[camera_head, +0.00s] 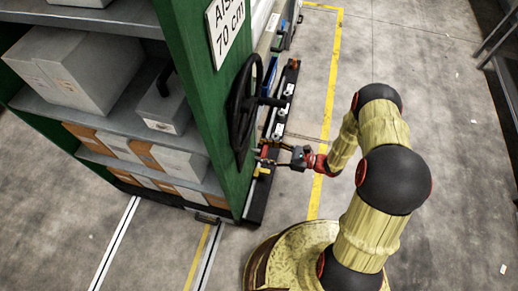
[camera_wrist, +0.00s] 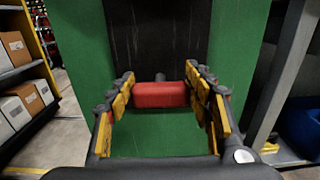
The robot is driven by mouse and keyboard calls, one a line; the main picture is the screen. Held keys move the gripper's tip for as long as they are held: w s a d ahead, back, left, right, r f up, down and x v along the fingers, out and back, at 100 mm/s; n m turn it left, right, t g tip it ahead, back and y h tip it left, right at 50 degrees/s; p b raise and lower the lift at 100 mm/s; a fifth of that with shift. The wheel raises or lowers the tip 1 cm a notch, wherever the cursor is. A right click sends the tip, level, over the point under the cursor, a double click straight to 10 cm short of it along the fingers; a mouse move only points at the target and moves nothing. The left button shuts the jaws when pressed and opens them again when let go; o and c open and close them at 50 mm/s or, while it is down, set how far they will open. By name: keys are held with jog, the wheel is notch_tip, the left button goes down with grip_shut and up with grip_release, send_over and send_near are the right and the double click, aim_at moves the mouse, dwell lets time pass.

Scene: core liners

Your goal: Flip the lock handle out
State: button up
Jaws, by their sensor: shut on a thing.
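The lock handle is a short red bar. In the wrist view the red lock handle (camera_wrist: 160,94) lies crosswise between the two yellow-padded fingers of my gripper (camera_wrist: 160,80), near their tips, in front of the green panel (camera_wrist: 155,140). My gripper is shut on it. In the head view my gripper (camera_head: 277,160) reaches from the right to the green shelf end, low beside the black handwheel (camera_head: 241,112). The red handle (camera_head: 264,152) shows small there, partly hidden by the fingers. How far it stands out from the panel cannot be told.
The green shelf end (camera_head: 200,90) carries a white sign (camera_head: 227,25) and the handwheel just above my gripper. Shelves with grey boxes (camera_head: 75,70) are at left. Concrete floor with a yellow line (camera_head: 331,90) is clear at right. A dark plate (camera_wrist: 155,40) is above the handle.

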jog(key=shift+v, duration=0.9)
jog(key=o, duration=1.7)
jog(key=shift+d, duration=0.15)
jog(key=v, duration=1.2)
